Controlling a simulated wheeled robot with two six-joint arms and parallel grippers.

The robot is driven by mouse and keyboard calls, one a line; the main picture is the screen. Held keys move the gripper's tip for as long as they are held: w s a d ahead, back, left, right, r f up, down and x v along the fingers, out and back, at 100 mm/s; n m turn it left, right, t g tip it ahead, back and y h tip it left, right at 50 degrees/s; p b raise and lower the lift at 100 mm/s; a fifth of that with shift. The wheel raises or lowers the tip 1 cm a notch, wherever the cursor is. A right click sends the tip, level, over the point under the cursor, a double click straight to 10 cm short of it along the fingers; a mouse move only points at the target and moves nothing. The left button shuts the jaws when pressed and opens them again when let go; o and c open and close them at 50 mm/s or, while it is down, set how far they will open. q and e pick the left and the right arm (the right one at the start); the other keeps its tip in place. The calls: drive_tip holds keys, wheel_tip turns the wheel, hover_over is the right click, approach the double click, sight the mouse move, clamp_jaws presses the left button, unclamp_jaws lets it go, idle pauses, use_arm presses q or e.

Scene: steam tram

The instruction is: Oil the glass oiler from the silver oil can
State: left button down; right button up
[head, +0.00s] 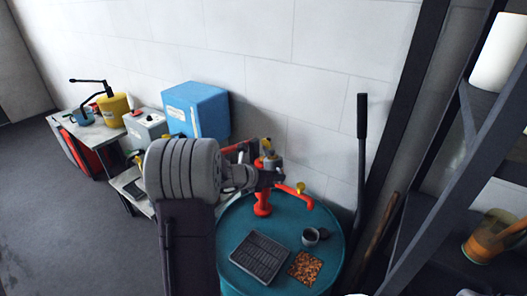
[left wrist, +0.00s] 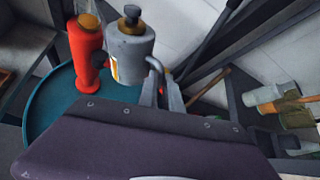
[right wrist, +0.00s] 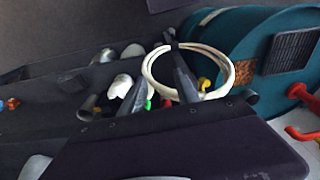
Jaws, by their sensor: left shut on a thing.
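My left gripper (head: 270,180) is beside the red hand pump with brass fittings (head: 262,203) above the teal drum top (head: 226,226). In the left wrist view its fingers (left wrist: 162,92) are shut on the thin curved handle of the silver oil can (left wrist: 130,55). The can has a black cap and stands next to the red pump (left wrist: 86,55). My forearm and wrist hide most of the can in the head view. I cannot make out the glass oiler for certain.
The drum top carries a black grating (head: 259,257), a small dark cup (head: 311,237) and brown chips (head: 305,267). A blue box (head: 196,110) and a yellow pot (head: 113,110) stand at left. Shelving (head: 455,140) stands at right.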

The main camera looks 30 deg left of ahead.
use_arm(q)
drive_tip(key=shift+w+r+p, duration=0.1)
drive_tip(key=shift+r+p, duration=0.65)
drive_tip(key=shift+p, duration=0.95)
drive_tip(key=shift+w+a+r+n+g+h+p, duration=0.15)
drive_tip(key=shift+r+n+g+h+p, duration=0.5)
drive_tip(key=shift+p, duration=1.65)
drive_tip(key=shift+r+t+y, duration=0.2)
drive_tip(key=shift+t+y, duration=0.05)
drive_tip(key=shift+a+r+p, duration=0.1)
drive_tip(key=shift+r+p, duration=0.3)
drive_tip(key=shift+p, duration=0.9)
drive_tip(key=shift+w+a+r+g+p, duration=0.1)
drive_tip(key=shift+r+g+p, duration=0.35)
drive_tip(key=shift+p, duration=0.9)
idle(1.1)
